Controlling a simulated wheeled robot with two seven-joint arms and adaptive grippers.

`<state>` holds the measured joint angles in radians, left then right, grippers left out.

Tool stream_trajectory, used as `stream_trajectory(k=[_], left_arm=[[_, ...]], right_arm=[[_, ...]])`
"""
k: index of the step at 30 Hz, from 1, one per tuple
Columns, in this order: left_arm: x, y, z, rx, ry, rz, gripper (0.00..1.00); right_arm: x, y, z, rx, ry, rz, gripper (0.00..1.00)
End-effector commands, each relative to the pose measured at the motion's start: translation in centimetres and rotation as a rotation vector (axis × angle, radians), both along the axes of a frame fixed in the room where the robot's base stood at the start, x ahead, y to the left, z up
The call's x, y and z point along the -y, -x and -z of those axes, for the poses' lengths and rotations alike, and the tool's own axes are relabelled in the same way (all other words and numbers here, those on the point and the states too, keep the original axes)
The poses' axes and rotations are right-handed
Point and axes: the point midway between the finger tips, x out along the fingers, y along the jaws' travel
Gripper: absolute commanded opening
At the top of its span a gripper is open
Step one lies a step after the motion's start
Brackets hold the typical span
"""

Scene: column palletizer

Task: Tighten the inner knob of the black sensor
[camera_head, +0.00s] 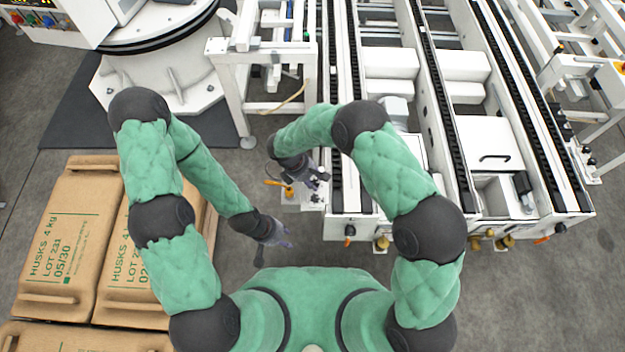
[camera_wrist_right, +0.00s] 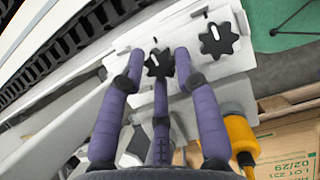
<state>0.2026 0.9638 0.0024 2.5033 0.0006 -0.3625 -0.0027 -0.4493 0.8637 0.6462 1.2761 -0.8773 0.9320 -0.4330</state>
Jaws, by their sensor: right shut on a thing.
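In the right wrist view, a black star-shaped knob (camera_wrist_right: 159,64) with a white mark sits on a pale bracket, between the three purple fingers of my right gripper (camera_wrist_right: 158,72). These fingers are shut on it. A second black star knob (camera_wrist_right: 219,39) stands apart to the right, untouched. In the head view, my right gripper (camera_head: 316,180) is at the front left corner of the conveyor frame; the knobs are too small to make out there. My left gripper (camera_head: 280,240) hangs over the floor, away from the conveyor; its fingers are too small to judge. I cannot clearly make out the black sensor's body.
The white conveyor (camera_head: 485,130) with black chains fills the right. An orange cylinder (camera_wrist_right: 240,135) is beside my right fingers. Stacked brown husk sacks (camera_head: 65,235) lie at the left. A white round-based machine (camera_head: 160,70) stands at the back left. Bare floor lies below the conveyor.

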Motion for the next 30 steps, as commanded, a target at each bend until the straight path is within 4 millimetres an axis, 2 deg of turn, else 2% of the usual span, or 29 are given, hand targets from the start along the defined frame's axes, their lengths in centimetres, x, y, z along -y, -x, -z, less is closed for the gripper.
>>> stream_trajectory(k=[16,17,18,19,30], left_arm=[[0.00,0.00,0.02,0.000,0.000,0.000,0.40],[0.00,0.00,0.02,0.000,0.000,0.000,0.40],[0.00,0.00,0.02,0.000,0.000,0.000,0.40],[0.00,0.00,0.02,0.000,0.000,0.000,0.40],[0.00,-0.01,0.03,0.000,0.000,0.000,0.40]], right_arm=[[0.24,0.30,0.15,-0.008,0.007,0.024,0.00],[0.25,0.30,0.14,-0.008,0.007,0.024,0.41],[0.24,0.31,0.15,-0.008,0.007,0.024,0.52],[0.23,0.31,0.15,-0.008,0.007,0.024,0.54],[0.07,0.15,0.08,-0.004,0.003,0.022,0.54]])
